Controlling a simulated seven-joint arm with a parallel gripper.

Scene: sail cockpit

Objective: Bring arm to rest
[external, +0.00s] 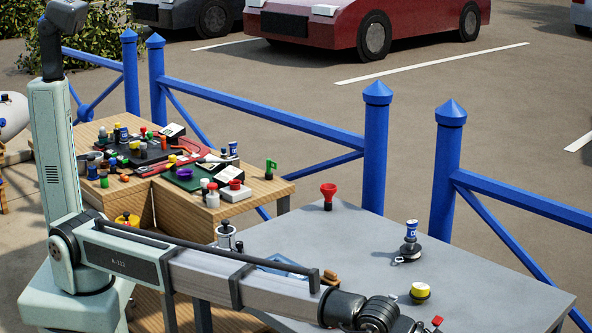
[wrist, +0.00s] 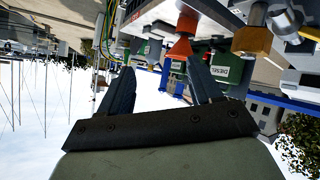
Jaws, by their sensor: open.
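My arm reaches across the bottom of the external view toward the right, low in front of the grey table (external: 330,235). Its far end runs off the bottom edge, so my gripper is hidden there. In the wrist view my gripper (wrist: 155,85) shows two dark fingers spread wide apart, with nothing held between them. The wrist picture looks tilted or upside down, with sky and masts between and below the fingers. An orange funnel-shaped thing (wrist: 181,48) shows beyond the right finger; I cannot tell its distance.
The grey table carries a red funnel-topped item (external: 328,192), a blue-and-white can (external: 411,231) on a dark base and a yellow-topped item (external: 420,291). A cluttered wooden table (external: 262,190) stands at left. Blue railings (external: 375,150) run behind. A green box (wrist: 226,66) shows in the wrist view.

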